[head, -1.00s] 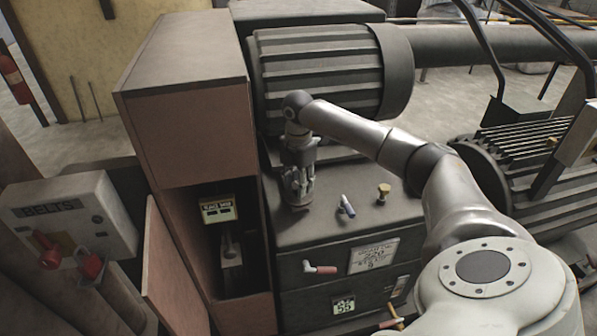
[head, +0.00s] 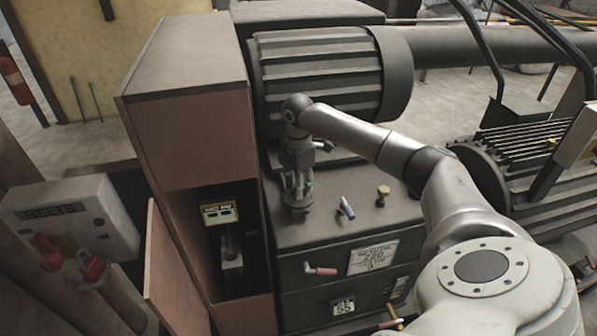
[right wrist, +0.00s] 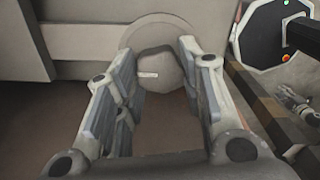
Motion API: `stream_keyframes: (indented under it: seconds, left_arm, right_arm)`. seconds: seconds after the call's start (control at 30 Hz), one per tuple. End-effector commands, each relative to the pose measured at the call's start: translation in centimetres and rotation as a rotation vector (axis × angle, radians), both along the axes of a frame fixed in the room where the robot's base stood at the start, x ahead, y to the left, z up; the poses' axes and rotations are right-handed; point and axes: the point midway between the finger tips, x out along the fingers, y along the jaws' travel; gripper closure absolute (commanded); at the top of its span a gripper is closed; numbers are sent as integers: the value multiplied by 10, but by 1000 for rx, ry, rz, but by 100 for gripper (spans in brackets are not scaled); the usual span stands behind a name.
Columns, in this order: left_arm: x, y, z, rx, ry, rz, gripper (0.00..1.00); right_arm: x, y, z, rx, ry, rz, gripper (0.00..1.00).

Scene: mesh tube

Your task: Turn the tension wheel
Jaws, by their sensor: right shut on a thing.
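In the head view the fingers mostly hide the wheel. My left gripper is not in view.
A ribbed motor (head: 318,75) is behind. A tall brown cabinet (head: 188,110) with an open lower compartment is on the left. A red-handled lever (head: 320,271) sticks out in front.

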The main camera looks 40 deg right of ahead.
Motion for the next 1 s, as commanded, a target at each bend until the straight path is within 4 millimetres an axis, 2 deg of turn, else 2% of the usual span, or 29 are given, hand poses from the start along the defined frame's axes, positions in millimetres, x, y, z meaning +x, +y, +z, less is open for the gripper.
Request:
stream_keyframes:
  seconds: [0.07,0.1,0.23,0.53,0.63,0.77,1.0]
  left_arm:
    - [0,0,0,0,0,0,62]
    - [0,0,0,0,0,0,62]
    - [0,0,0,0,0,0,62]
    - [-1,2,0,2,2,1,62]
    - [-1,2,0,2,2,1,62]
    - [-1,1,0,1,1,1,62]
    - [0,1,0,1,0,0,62]
  right_arm:
    - [0,0,0,0,0,1,88]
    - [0,0,0,0,0,1,59]
    - [0,0,0,0,0,1,42]
    - [0,0,1,0,0,1,42]
    - [1,0,7,0,-2,1,42]
    - [1,0,26,0,-4,1,42]
    - [1,0,78,0,-5,0,42]
